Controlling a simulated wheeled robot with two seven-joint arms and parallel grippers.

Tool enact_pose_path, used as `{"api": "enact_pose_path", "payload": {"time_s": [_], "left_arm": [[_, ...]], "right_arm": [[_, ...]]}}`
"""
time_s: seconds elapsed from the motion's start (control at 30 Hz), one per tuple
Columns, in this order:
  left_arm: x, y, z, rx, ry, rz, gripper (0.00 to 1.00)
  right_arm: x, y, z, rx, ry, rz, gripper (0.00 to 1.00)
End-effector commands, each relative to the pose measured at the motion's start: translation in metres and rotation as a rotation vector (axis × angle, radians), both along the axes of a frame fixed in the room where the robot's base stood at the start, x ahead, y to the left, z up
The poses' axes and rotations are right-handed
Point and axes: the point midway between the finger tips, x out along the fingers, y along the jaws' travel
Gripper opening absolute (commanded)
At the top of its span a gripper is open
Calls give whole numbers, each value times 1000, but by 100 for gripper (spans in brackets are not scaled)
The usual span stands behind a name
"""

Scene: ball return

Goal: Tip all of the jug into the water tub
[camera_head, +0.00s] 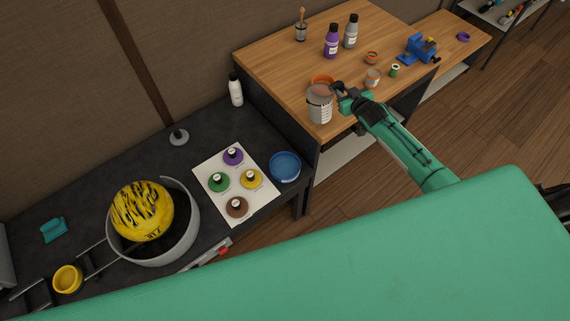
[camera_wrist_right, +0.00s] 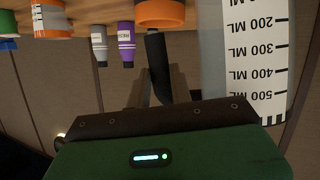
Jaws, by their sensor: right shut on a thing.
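The jug (camera_head: 319,108) is clear with a white mL scale and appears upright at the near left corner of the wooden bench. I cannot tell whether it touches the bench top. My right gripper (camera_head: 344,94) is at its right side, shut on its dark handle (camera_wrist_right: 157,62). In the right wrist view the jug's scale (camera_wrist_right: 258,65) shows upside down at the right, as does the whole scene. The water tub (camera_head: 285,166) is a round blue tub on the dark table, below and left of the jug. My left gripper is not in view.
An orange bowl (camera_head: 322,79) stands just behind the jug. Purple (camera_head: 331,42) and grey (camera_head: 350,32) bottles and small pots stand farther back on the bench. A white sheet (camera_head: 212,165) with coloured discs lies left of the tub. A white bottle (camera_head: 235,90) stands behind.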

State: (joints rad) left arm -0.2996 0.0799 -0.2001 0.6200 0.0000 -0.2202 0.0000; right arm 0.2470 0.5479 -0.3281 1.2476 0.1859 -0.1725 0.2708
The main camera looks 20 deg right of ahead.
Motion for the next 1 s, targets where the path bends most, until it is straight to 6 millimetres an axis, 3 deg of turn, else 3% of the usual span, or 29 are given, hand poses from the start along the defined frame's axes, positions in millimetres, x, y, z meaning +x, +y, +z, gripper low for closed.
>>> {"api": "enact_pose_path", "payload": {"time_s": [0.2,0.5,1.0], "left_arm": [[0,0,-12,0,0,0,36],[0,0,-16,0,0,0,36],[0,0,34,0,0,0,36]], "right_arm": [[3,-7,-13,93,25,2,0],[4,-11,-17,154,44,1,0],[3,-11,43,158,47,1,0]]}}
